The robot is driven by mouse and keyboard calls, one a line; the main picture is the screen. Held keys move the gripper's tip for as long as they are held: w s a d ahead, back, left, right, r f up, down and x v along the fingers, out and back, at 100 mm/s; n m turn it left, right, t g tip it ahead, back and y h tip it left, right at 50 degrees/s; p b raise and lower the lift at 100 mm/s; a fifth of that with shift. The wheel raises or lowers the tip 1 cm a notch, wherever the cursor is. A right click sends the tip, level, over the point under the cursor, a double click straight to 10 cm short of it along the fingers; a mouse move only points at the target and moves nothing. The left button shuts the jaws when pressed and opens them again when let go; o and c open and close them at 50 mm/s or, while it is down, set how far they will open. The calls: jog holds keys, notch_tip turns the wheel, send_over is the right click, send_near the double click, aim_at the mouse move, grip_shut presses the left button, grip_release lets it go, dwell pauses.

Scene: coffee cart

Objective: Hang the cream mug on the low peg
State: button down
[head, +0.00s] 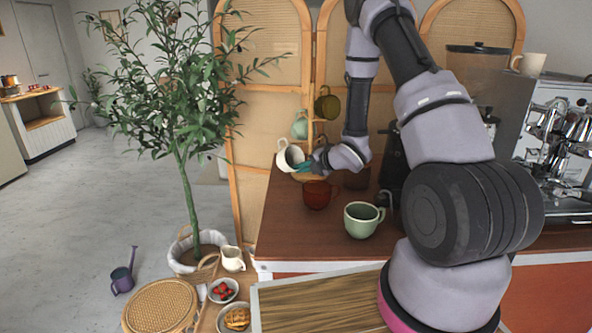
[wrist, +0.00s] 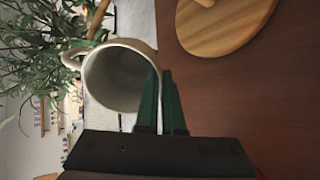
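The cream mug (head: 287,157) is in the air near the left edge of the brown counter, tilted, its handle on the upper left. My gripper (head: 307,166) is shut on its wall; in the wrist view the green fingers (wrist: 161,95) pinch the rim of the mug (wrist: 112,78), whose open mouth faces the camera. The mug stand's round wooden base (wrist: 228,22) shows at upper right there, apart from the mug, with a wooden piece above it. An olive mug (head: 327,104) and a pale teal mug (head: 300,125) hang at the stand. The low peg cannot be made out.
A red-brown mug (head: 317,195) and a light green mug (head: 363,220) stand on the counter (head: 300,239) below my gripper. An espresso machine (head: 555,125) is at right. A potted tree (head: 182,190) stands left of the counter, with rattan screens (head: 265,90) behind.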

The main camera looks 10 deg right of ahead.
jog(key=shift+w+d+f, duration=0.2)
jog(key=shift+w+d, duration=0.15)
jog(key=shift+d, duration=0.5)
jog(key=shift+w+d+f, duration=0.2)
jog(key=shift+w+d, duration=0.15)
jog(key=shift+d, duration=0.45)
jog(key=shift+w+d+f, duration=0.2)
jog(key=shift+w+d, duration=0.15)
jog(key=shift+d, duration=0.5)
jog(key=shift+s+d+f, duration=0.15)
jog(key=shift+s, duration=0.05)
jog(key=c, duration=1)
grip_release()
jog(key=shift+o, duration=0.2)
jog(key=shift+s, duration=0.1)
